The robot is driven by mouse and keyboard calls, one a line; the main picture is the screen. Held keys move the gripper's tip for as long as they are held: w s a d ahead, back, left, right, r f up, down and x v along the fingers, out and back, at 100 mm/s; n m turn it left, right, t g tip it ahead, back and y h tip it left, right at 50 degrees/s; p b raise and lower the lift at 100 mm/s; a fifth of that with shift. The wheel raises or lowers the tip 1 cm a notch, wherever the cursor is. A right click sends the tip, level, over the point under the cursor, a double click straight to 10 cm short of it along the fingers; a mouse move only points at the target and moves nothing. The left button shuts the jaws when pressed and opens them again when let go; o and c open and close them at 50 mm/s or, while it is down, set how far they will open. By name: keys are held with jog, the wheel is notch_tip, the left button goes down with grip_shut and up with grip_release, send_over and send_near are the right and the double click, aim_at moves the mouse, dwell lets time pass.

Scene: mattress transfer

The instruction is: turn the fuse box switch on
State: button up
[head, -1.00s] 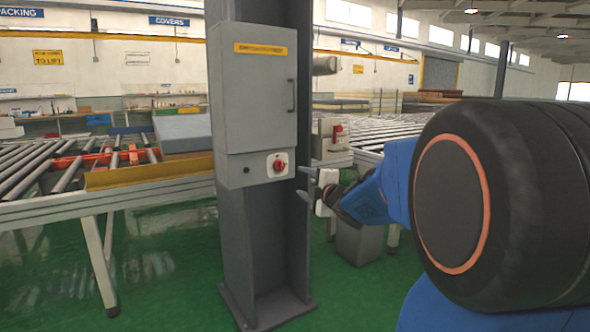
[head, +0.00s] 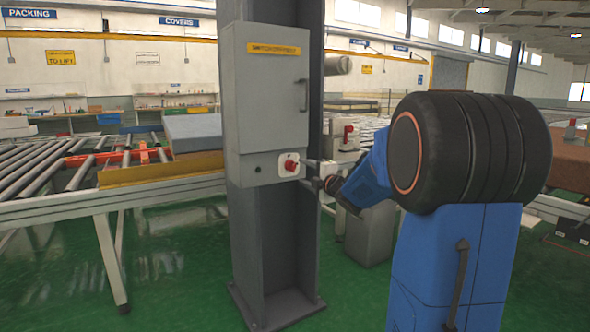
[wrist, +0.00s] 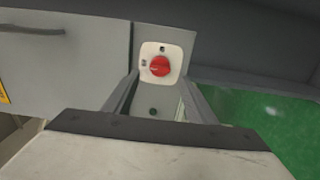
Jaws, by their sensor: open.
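The fuse box (head: 266,95) is a grey cabinet on a dark steel column. Its red rotary switch (head: 291,165) sits on a white plate at the lower right of the box. In the wrist view the red switch (wrist: 160,66) lies ahead, between the lines of my two fingers. My gripper (head: 308,171) is just right of the switch in the head view, with its fingers pointing at it. The gripper (wrist: 158,92) is open and empty. I cannot tell whether a fingertip touches the plate.
The steel column (head: 275,250) stands on the green floor. A roller conveyor (head: 60,180) runs at the left, with a grey mattress block (head: 193,132) on it. A grey pedestal (head: 370,232) stands behind my arm. The floor in front of the column is clear.

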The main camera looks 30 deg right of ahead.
aim_at(294, 167)
jog(key=w, duration=0.7)
jog(key=shift+w+a, duration=0.1)
jog(key=shift+a, duration=0.1)
jog(key=c, duration=1)
